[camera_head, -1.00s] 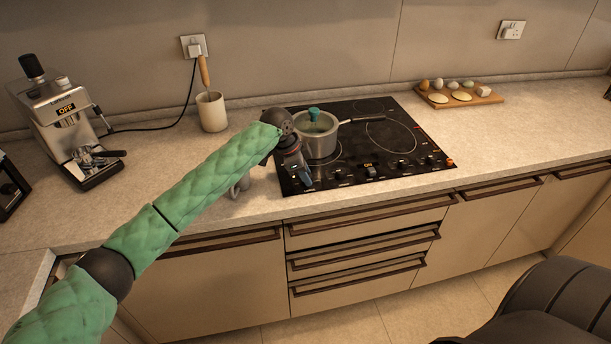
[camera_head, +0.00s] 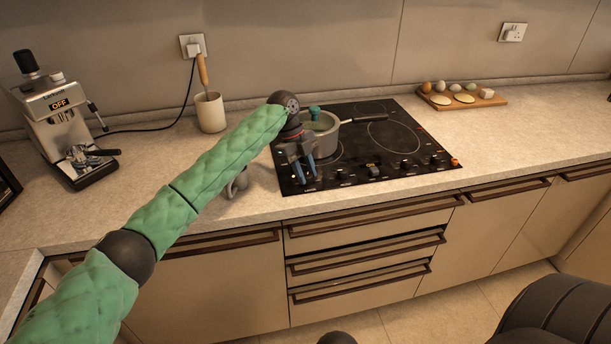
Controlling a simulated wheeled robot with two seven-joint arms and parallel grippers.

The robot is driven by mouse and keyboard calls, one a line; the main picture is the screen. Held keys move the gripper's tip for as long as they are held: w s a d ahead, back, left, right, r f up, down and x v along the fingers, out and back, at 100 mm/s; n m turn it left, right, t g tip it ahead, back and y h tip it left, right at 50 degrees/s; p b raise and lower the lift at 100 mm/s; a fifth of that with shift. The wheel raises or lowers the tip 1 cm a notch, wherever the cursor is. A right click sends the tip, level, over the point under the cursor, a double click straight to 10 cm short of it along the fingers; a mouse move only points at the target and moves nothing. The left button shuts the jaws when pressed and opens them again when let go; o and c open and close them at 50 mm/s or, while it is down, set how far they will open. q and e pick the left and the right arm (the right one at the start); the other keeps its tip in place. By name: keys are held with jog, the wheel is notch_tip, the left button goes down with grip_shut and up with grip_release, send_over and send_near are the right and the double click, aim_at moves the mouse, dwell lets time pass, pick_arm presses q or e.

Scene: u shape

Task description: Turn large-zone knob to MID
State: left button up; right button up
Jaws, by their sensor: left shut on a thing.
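The black cooktop (camera_head: 400,112) is set in the counter, with a row of dark knobs (camera_head: 374,171) along its front edge. My left gripper (camera_head: 307,180) points down at the cooktop's front left corner. Its blue fingers are around the leftmost knob, which they mostly hide. I cannot read that knob's setting or labels from here. My right gripper is out of view.
A grey mug (camera_head: 238,184) is close by my forearm. A board (camera_head: 470,101) with eggs lies at the back right.

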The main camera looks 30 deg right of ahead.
pick_arm(q)
jog(key=shift+m, duration=0.6)
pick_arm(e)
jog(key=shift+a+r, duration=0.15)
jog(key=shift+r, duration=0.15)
pick_arm(q)
jog(key=o, duration=1)
jog(key=shift+c, duration=0.2)
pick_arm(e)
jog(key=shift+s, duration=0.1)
pick_arm(q)
jog(key=shift+b, duration=0.3)
jog(key=d+b+v, duration=0.1)
jog(key=b+v, duration=0.1)
jog(key=v, duration=0.5)
jog(key=shift+w+a+r, duration=0.25)
jog(key=shift+a+r, duration=0.1)
jog(key=shift+r, duration=0.05)
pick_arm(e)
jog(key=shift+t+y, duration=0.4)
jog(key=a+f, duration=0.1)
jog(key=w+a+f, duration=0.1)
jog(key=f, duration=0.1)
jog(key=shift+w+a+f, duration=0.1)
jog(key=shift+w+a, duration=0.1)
